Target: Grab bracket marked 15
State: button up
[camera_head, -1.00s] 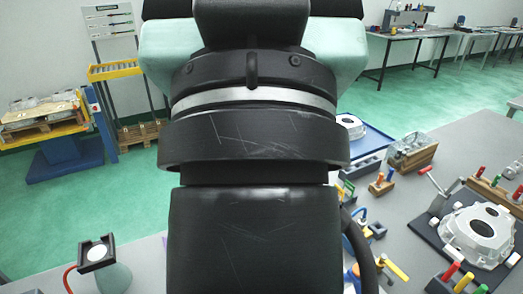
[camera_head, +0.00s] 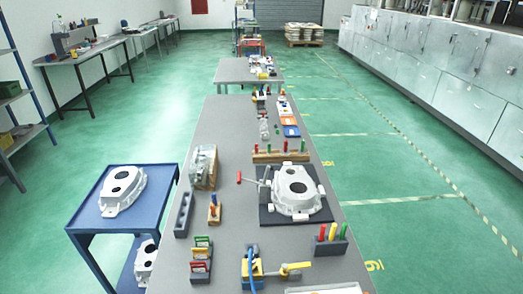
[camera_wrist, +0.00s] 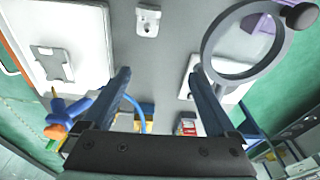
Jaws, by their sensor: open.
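I cannot read a 15 on any part. In the wrist view a small light bracket-like part (camera_wrist: 148,20) with holes lies on the grey table at the top centre. Another grey bracket-like part (camera_wrist: 52,64) lies on a white sheet or tray (camera_wrist: 85,38) at the left. My gripper (camera_wrist: 160,78) is open, with nothing between its two fingers, and both parts lie beyond its fingertips. The gripper does not show in the head view, and I cannot pick out either part there.
In the wrist view a magnifier ring (camera_wrist: 207,50) stands at the right and a blue tool with an orange end (camera_wrist: 70,112) at the left. In the head view the long table (camera_head: 225,130) holds a white casting (camera_head: 295,188). A blue cart (camera_head: 90,217) stands left.

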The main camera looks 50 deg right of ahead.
jog(key=shift+m+g+y, duration=0.4)
jog(key=shift+g+y, duration=0.2)
jog(key=shift+g, duration=0.2)
jog(key=s+f, duration=0.1)
jog(key=f, duration=0.2)
jog(key=s+a+f, duration=0.1)
jog(key=s+f, duration=0.1)
jog(key=f, duration=0.1)
jog(key=s+f, duration=0.1)
jog(key=f, duration=0.2)
jog(key=shift+s+a+f+p, duration=0.15)
jog(key=shift+s+p, duration=0.1)
jog(key=shift+p, duration=0.1)
jog(key=shift+w+f+p, duration=0.15)
jog(key=shift+f+p, duration=0.35)
jog(key=shift+f, duration=2.4)
grip_shut()
